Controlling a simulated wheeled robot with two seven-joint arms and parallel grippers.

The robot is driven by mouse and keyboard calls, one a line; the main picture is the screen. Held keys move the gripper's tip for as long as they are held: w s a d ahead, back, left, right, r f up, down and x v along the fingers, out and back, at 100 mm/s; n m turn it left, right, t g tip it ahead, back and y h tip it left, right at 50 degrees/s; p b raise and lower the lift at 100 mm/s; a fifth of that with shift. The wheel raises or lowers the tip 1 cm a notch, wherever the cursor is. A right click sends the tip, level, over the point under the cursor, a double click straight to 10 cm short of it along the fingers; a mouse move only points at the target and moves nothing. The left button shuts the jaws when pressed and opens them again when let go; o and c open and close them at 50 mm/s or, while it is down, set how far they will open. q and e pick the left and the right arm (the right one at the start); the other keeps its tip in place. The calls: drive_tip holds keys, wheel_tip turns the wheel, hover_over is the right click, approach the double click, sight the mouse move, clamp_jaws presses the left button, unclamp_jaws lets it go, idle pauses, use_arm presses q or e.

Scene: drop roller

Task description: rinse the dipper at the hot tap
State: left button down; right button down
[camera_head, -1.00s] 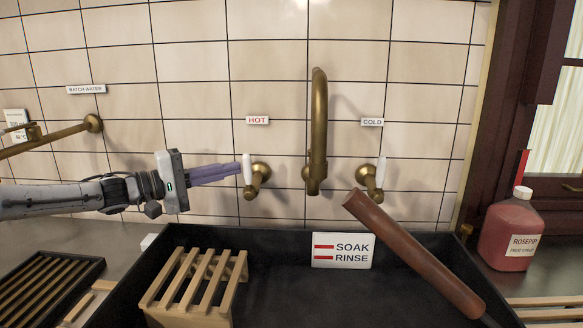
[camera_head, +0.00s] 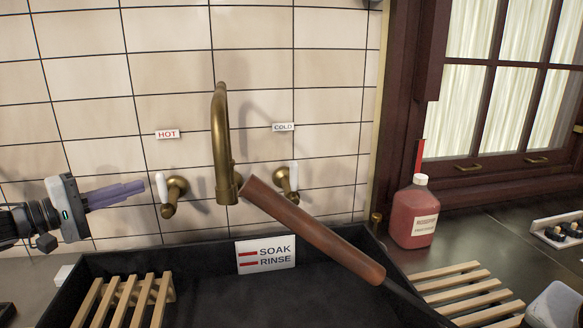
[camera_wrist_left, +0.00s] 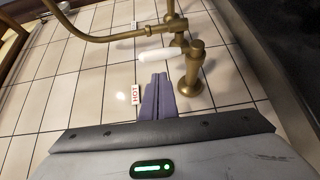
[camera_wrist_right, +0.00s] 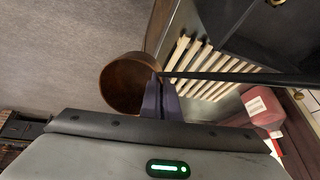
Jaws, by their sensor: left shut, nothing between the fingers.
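The dipper's brown handle (camera_head: 315,232) slants across the head view in front of the spout and sink, with a dark rod (camera_head: 405,298) leaving at lower right. Its coppery cup (camera_wrist_right: 128,84) shows in the right wrist view. The hot tap (camera_head: 172,192) has a white lever pointing up, under the HOT label (camera_head: 167,134). My left gripper (camera_head: 142,187) is shut and empty just left of this lever, apparently apart from it. No water shows below the brass spout (camera_head: 221,150).
The cold tap (camera_head: 288,180) is right of the spout. The black sink (camera_head: 100,262) holds a slatted wooden rack (camera_head: 125,300) and a SOAK RINSE sign (camera_head: 266,254). A red bottle (camera_head: 412,215) and another slatted rack (camera_head: 470,290) stand to the right.

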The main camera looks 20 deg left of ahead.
drive_tip(key=shift+s+r+b, duration=0.15)
drive_tip(key=shift+r+b, duration=0.2)
drive_tip(key=shift+r, duration=0.15)
drive_tip(key=shift+a+r, duration=0.1)
drive_tip(key=shift+a, duration=0.05)
drive_tip(key=shift+r, duration=0.1)
use_arm(q)
drive_tip(key=v, duration=1.1)
drive_tip(key=shift+w+a+p, duration=0.15)
drive_tip(key=shift+a+p, duration=0.2)
use_arm(e)
drive_tip(key=shift+r, duration=0.1)
use_arm(q)
drive_tip(key=shift+f, duration=0.15)
